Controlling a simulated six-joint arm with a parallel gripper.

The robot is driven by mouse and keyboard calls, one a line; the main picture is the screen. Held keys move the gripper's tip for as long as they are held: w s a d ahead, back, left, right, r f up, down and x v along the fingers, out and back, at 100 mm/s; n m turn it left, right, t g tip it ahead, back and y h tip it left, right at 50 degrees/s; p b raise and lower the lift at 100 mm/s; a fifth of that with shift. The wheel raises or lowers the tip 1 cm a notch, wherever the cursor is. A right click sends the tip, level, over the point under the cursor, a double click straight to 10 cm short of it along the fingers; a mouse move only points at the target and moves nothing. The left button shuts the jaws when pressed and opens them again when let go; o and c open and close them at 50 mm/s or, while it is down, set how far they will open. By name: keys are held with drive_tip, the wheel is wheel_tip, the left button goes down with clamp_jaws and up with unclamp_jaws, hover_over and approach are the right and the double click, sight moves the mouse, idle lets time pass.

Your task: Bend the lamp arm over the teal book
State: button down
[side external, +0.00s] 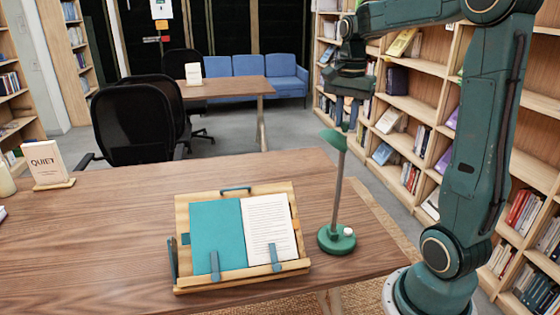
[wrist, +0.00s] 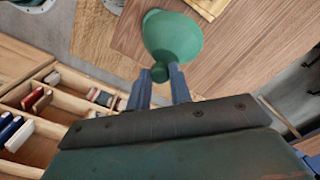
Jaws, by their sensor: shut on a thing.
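The green lamp (side external: 338,190) stands on the right part of the wooden table, with a round base, a thin upright stem and a small green shade (side external: 331,138) on top. The teal book (side external: 214,230) lies open on a wooden book stand (side external: 243,284) left of the lamp, its right page white with print. The shade is above and right of the book, not over it. My gripper (side external: 347,122) is at the lamp's top, coming from above. In the wrist view, my gripper (wrist: 160,80) is shut on the small knob (wrist: 160,73) behind the shade (wrist: 172,38).
A "QUIET" sign (side external: 46,163) stands at the table's left. Bookshelves (side external: 410,105) line the right side behind my arm. A black chair (side external: 135,125) stands behind the table. The table top (side external: 120,215) is clear around the book stand.

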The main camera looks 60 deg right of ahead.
drive_tip(key=shift+w+a, duration=0.55)
drive_tip(key=w+a+f, duration=0.3)
drive_tip(key=w+a, duration=0.4)
drive_tip(key=w+a+f, duration=0.4)
drive_tip(key=w+a, duration=0.3)
drive_tip(key=shift+w+a+f, duration=0.15)
drive_tip(key=shift+w+a, duration=0.15)
drive_tip(key=c, duration=1.3)
unclamp_jaws()
drive_tip(key=shift+o, duration=0.2)
